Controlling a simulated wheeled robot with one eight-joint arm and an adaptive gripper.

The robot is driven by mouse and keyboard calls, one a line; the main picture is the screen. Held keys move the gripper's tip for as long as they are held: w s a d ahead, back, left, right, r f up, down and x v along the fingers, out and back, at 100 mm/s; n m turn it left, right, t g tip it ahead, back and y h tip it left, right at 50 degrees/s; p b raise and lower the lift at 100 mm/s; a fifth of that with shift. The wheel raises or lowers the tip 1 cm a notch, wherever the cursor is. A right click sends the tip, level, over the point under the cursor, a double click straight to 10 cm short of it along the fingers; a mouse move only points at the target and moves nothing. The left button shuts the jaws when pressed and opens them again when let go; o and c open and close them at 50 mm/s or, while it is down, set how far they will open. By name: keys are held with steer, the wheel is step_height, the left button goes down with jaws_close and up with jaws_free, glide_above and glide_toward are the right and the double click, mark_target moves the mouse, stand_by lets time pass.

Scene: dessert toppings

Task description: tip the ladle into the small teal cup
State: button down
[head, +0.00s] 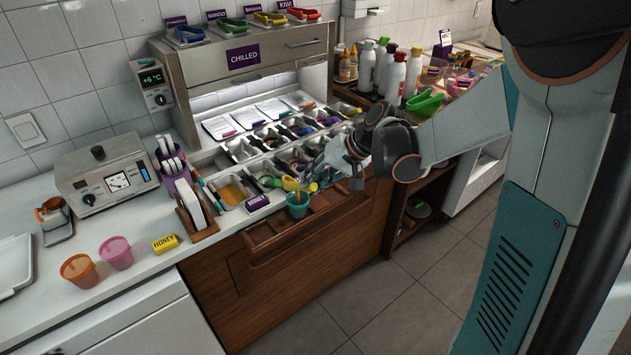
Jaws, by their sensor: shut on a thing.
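The small teal cup (298,208) stands upright at the front edge of the counter, by the wooden drawer. A yellow ladle (290,184) is just above and behind it, with a yellow-orange patch at the cup's mouth. I cannot tell whether that patch is sauce in the cup or pouring. My gripper (318,178) is shut on the ladle, just right of and above the cup. Its fingers are small and partly merge with the items behind them, so the ladle's exact tilt is unclear.
A chilled unit (243,57) with several filled bins stands behind. An orange cup (79,271), a pink cup (116,253) and a honey block (165,243) sit farther left.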

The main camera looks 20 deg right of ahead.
steer(key=d+f+m+t+y+b, duration=0.1)
steer(key=m+t+b, duration=0.2)
steer(key=m, duration=0.3)
steer(key=s+d+f+m+t+y+b, duration=0.1)
steer(key=m+t+b, duration=0.2)
steer(key=m, duration=0.3)
steer(key=s+d+f+m+t+y+b, duration=0.1)
steer(key=m+t+y+b, duration=0.1)
steer(key=m, duration=0.4)
steer(key=shift+s+f+t+b, duration=0.15)
steer(key=shift+f+t+b, duration=0.15)
steer(key=shift+t+b, duration=0.35)
steer(key=shift+r+n+p, duration=0.1)
steer(key=shift+n+p, duration=0.2)
stand_by(1.2)
